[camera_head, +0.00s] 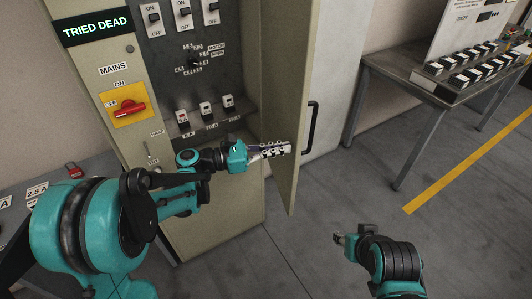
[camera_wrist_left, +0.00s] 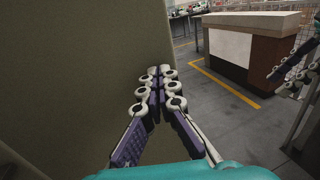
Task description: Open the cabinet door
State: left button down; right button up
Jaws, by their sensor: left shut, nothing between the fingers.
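The beige cabinet (camera_head: 215,225) stands with its door (camera_head: 282,85) swung open, its panel of switches and breakers exposed. The black door handle (camera_head: 312,125) is on the door's right-hand face. My left gripper (camera_head: 288,148) is shut and empty, beside the door's inner face. In the left wrist view its fingertips (camera_wrist_left: 160,72) meet, and a broad beige surface (camera_wrist_left: 70,70), seemingly the door, fills the left side. Whether the fingers touch the door I cannot tell. My right gripper (camera_head: 340,239) is low at the right, away from the door; its finger state is unclear.
A red MAINS switch (camera_head: 127,108) sits on a yellow plate left of the opening. A metal table (camera_head: 400,75) with several black-and-white blocks stands at the right. A red padlock (camera_head: 73,170) lies on the left table. Floor right of the door is clear, with a yellow line (camera_head: 470,160).

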pick_arm(q)
jog(key=shift+w+d, duration=0.1)
jog(key=shift+d, duration=0.2)
jog(key=w+d+n+t+y, duration=0.2)
jog(key=w+d, duration=0.6)
jog(key=d, duration=0.4)
jog(key=w+d+n+t+y, duration=0.3)
jog(key=w+d+t, duration=0.3)
jog(key=w+d, duration=0.3)
jog(key=shift+d+n, duration=0.6)
jog(key=shift+d, duration=1.25)
